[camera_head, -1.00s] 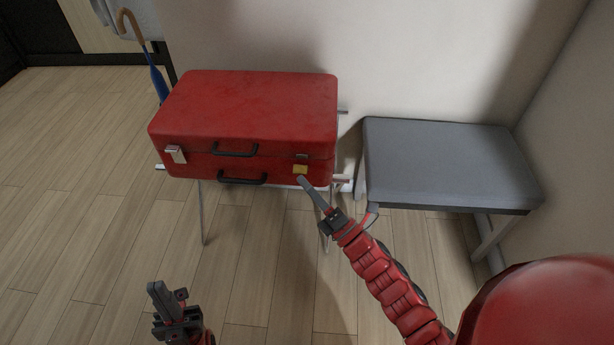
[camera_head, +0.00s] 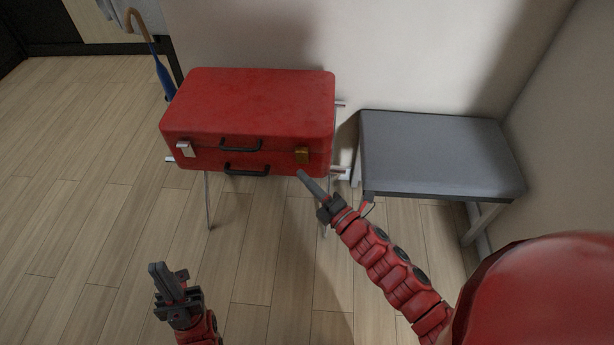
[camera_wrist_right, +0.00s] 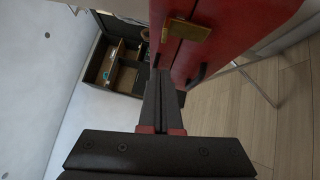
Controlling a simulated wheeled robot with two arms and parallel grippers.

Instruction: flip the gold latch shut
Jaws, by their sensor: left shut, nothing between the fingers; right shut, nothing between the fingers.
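The red suitcase (camera_head: 250,105) lies closed on a thin-legged stand. The gold latch (camera_head: 302,155) is on its front at the right and now sits upright across the lid seam. The latch also shows in the right wrist view (camera_wrist_right: 188,30), lying close to the red face; whether it is fully seated I cannot tell. My right gripper (camera_head: 301,174) is shut and empty, its tips just below the latch; a small gap seems to part them. My left gripper (camera_head: 157,269) is shut and empty, low at the left, well away from the suitcase.
A silver latch (camera_head: 185,149) is at the suitcase's left front, and two black handles (camera_head: 240,145) are between the latches. A grey-topped bench (camera_head: 440,150) stands at the right near my right arm. A blue umbrella (camera_head: 164,80) is behind left. The wooden floor in front is clear.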

